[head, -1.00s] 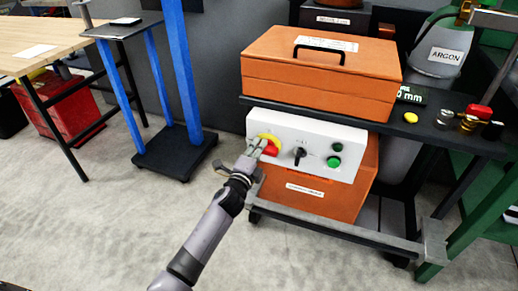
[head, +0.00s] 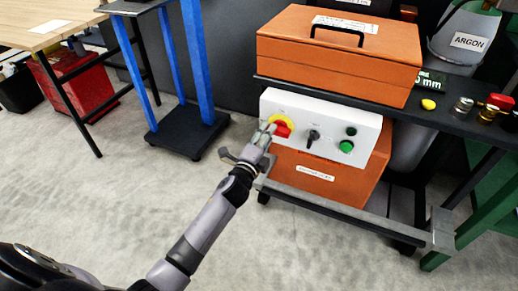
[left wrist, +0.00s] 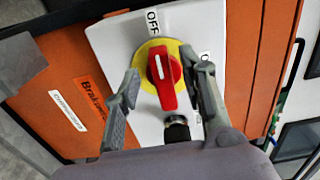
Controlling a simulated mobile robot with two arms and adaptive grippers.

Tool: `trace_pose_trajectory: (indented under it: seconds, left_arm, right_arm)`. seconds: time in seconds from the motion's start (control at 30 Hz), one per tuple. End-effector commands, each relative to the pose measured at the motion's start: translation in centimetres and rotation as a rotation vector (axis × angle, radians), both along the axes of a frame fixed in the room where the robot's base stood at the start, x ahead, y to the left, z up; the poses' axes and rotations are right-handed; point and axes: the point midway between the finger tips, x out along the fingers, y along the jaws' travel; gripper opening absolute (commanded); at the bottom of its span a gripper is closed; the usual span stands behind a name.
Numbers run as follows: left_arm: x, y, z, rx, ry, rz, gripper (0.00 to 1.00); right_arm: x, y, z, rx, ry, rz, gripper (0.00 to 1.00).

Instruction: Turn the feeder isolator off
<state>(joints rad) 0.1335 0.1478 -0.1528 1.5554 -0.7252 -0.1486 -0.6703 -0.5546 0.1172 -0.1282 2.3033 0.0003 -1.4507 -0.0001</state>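The feeder isolator is a red rotary handle on a yellow disc (head: 283,127), at the left end of a white control panel (head: 322,110). In the left wrist view the red handle (left wrist: 165,80) stands nearly upright, its white mark at the end towards the OFF label (left wrist: 152,20). An ON label, partly hidden, is to the right. My left gripper (head: 265,132) is at the isolator. In the left wrist view its open fingers (left wrist: 160,78) stand either side of the handle, with a gap on the left; contact on the right cannot be told. My right gripper is not in view.
A black selector (head: 313,136) and a green button (head: 346,146) sit right of the isolator. An orange toolbox (head: 340,65) stands on the cart shelf above. The cart's grey lower rail (head: 350,212) juts out below. A blue-legged stand (head: 188,130) is to the left.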

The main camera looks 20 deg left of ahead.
Motion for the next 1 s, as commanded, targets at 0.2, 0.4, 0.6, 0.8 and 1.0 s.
trace_pose_trajectory:
  seconds: [0.2,0.4,0.6,0.8,1.0]
  left_arm:
    - [-5.0,0.1,-0.2,-0.001,0.004,-0.001,0.38]
    - [-7.7,0.3,-0.1,-0.002,0.003,0.000,0.38]
    - [-8.5,0.3,-0.1,-0.001,0.002,0.001,0.38]
    - [-8.5,0.3,-0.1,-0.001,0.001,0.000,0.38]
    - [-8.5,0.3,-0.1,-0.002,0.002,0.001,0.38]
  right_arm:
    - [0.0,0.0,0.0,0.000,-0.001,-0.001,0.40]
    - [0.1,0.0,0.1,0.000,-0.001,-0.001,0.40]
    - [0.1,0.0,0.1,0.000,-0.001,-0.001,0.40]
    - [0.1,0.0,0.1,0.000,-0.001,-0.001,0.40]
    - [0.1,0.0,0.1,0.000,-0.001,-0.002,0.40]
